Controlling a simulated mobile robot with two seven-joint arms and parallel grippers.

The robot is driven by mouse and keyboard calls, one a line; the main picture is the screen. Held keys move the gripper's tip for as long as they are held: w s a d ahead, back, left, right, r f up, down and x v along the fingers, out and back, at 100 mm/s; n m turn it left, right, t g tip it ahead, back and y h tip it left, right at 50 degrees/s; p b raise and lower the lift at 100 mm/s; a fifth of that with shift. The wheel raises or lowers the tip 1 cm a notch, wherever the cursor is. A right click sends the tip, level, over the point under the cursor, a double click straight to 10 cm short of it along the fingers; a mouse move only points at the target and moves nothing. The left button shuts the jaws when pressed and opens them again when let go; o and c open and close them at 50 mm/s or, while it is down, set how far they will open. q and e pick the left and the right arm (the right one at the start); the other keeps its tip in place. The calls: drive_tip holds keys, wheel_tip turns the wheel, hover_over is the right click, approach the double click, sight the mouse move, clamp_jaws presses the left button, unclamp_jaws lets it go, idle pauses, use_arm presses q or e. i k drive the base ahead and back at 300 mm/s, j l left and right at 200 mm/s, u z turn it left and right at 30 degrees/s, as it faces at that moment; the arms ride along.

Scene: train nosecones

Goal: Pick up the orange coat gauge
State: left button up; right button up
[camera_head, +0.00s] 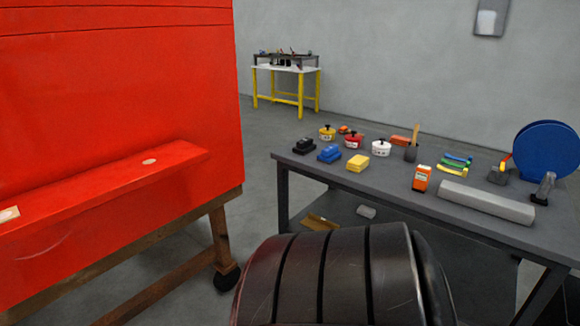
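The orange coat gauge (421,178) stands upright near the front edge of the grey workbench (400,198). It is a small orange block with a white face, and its sides look clear of other objects. Neither of my grippers shows in the head view, so I cannot see what they hold.
A blue disc (546,150) stands at the right. A large red nosecone (120,110) fills the left.

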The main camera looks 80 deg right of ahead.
sight(422, 173)
drive_tip(key=z, duration=3.25)
drive_tip(key=i+l+z, duration=0.2)
drive_tip(key=i+l+u, duration=0.2)
drive_tip(key=i+l, duration=0.85)
